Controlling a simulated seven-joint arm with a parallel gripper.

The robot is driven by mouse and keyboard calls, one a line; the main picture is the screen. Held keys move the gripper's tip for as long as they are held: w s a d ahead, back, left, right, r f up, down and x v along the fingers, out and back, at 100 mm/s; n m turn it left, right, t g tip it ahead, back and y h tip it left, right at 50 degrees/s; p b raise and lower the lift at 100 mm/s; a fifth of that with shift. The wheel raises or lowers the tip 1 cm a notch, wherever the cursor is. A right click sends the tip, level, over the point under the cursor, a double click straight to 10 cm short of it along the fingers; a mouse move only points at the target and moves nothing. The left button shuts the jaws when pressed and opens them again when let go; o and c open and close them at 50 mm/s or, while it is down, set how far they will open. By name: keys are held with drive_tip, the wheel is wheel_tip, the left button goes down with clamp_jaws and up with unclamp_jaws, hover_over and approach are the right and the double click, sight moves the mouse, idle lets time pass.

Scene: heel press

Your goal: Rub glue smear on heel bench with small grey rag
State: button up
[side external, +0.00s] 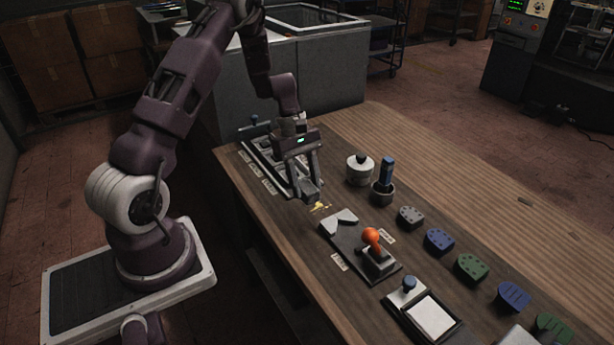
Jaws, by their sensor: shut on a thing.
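The glue smear (321,207) is a small yellowish patch on the wooden heel bench (450,165), near its front edge. My gripper (306,186) points down just behind and left of the smear, low over the bench. It is shut on a small grey thing, which looks like the small grey rag (309,194). The rag is partly hidden by the fingers. It is close to the smear; I cannot tell whether it touches the smear or the bench.
A slotted tray (259,160) lies behind my gripper. A white lidded pot (360,169) and a dark cup with a blue-handled tool (385,184) stand to the right. A plate with an orange-knobbed lever (373,244) is in front. Several coloured heel blocks (440,240) line the bench.

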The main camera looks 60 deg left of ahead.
sight(306, 212)
wheel_tip(306, 212, down, 6)
drive_tip(key=shift+r, duration=0.1)
drive_tip(key=shift+w+f, duration=0.25)
drive_tip(key=shift+w, duration=0.4)
drive_tip(key=shift+c, duration=0.7)
drive_tip(key=shift+w, duration=2.9)
drive_tip(key=shift+s, duration=3.55)
drive_tip(key=shift+r, duration=4)
